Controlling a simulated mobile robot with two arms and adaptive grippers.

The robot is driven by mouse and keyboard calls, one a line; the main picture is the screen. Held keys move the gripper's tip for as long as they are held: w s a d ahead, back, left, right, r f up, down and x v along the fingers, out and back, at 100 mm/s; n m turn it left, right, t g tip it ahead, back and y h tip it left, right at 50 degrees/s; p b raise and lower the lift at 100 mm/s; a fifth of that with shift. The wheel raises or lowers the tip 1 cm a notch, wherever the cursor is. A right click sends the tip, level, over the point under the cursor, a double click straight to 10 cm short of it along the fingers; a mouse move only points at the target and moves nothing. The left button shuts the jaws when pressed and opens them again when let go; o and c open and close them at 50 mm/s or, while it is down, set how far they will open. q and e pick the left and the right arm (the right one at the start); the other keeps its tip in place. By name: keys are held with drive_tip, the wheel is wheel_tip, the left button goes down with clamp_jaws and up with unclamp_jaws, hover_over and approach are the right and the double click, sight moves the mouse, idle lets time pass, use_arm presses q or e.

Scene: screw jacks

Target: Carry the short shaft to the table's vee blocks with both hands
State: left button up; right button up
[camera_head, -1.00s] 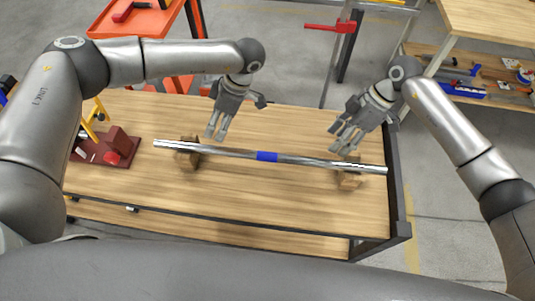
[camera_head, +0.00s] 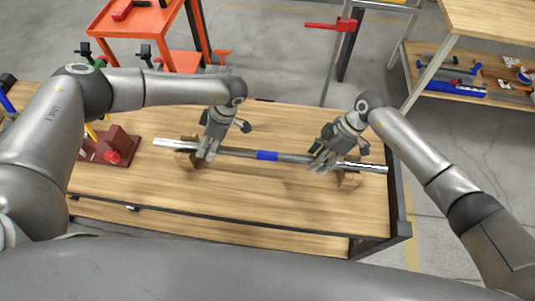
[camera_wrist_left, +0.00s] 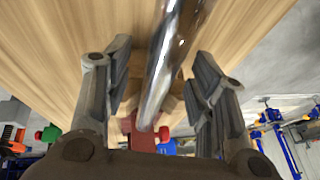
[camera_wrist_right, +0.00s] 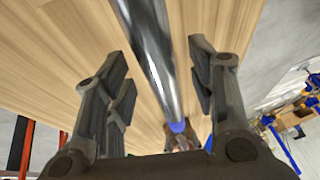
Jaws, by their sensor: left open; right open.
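The short shaft (camera_head: 267,155) is a polished steel bar with a blue band at its middle. It lies across two wooden vee blocks, the left one (camera_head: 184,160) and the right one (camera_head: 347,180), on the wooden table (camera_head: 270,205). My left gripper (camera_head: 206,155) is open at the shaft just right of the left block. My right gripper (camera_head: 318,166) is open at the shaft just left of the right block. In the left wrist view the shaft (camera_wrist_left: 168,60) runs between the parted fingers, and likewise in the right wrist view (camera_wrist_right: 148,45). Contact with the fingers is not visible.
A dark red base with a red block (camera_head: 121,143) stands at the table's left, partly behind my left arm. An orange cart (camera_head: 140,25) is beyond the far left edge. A wooden bench (camera_head: 490,25) stands at the far right. The table front is clear.

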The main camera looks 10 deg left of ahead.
use_arm(q)
clamp_jaws()
use_arm(e)
clamp_jaws()
use_arm(q)
drive_tip(key=shift+w+r, duration=0.2)
drive_tip(key=shift+r, duration=0.05)
use_arm(e)
drive_tip(key=shift+w+a+r, duration=0.1)
drive_tip(key=shift+w+r, duration=0.1)
drive_tip(key=shift+r, duration=0.1)
